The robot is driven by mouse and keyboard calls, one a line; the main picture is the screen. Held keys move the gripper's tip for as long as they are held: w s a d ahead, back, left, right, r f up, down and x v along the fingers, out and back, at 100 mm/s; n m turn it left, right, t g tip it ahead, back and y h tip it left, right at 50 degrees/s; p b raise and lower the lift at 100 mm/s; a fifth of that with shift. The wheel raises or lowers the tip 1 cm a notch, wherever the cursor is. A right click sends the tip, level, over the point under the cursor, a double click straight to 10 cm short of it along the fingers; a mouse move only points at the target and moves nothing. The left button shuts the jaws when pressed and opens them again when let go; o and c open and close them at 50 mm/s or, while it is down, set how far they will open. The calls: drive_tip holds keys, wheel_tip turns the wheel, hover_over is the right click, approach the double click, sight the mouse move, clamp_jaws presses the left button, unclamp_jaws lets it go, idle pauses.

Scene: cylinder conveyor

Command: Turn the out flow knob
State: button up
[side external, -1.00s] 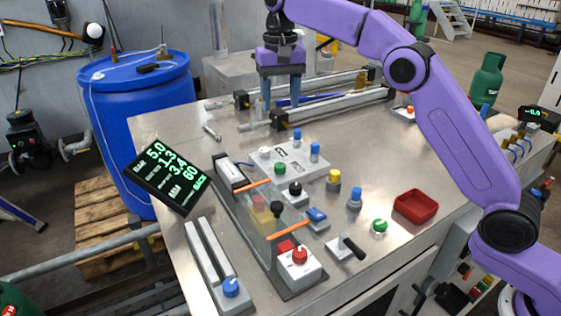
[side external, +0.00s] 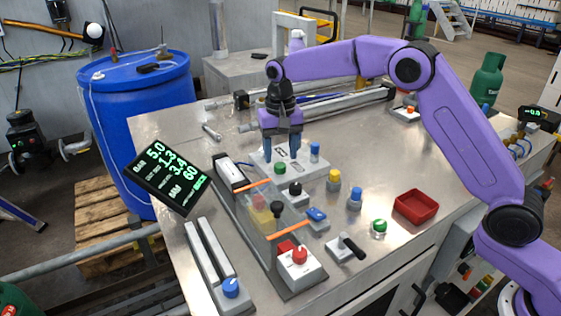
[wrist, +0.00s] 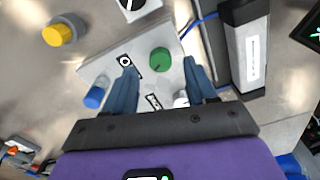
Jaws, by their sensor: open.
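A light grey panel (side external: 300,172) on the steel bench carries a green knob (side external: 280,168), blue knobs (side external: 315,149) and a white knob mostly hidden by my gripper. Its labels are too small to read, so I cannot tell which knob is the out flow one. My gripper (side external: 282,157) points down over the panel, open and empty. In the wrist view, the green knob (wrist: 160,60) lies between my fingertips (wrist: 160,68), with no visible contact. A blue knob (wrist: 94,97) is outside the left finger, and the white knob (wrist: 181,98) is by the right finger.
A clear-walled channel with orange bars (side external: 288,229) stands in front, beside a black knob (side external: 295,187). Yellow (side external: 334,176) and blue (side external: 355,197) knobs, a black lever (side external: 352,247) and a red tray (side external: 416,206) are to the right. A tilted display (side external: 165,178) is left.

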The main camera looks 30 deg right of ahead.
sight(281, 165)
drive_tip(key=shift+f, duration=1.75)
clamp_jaws()
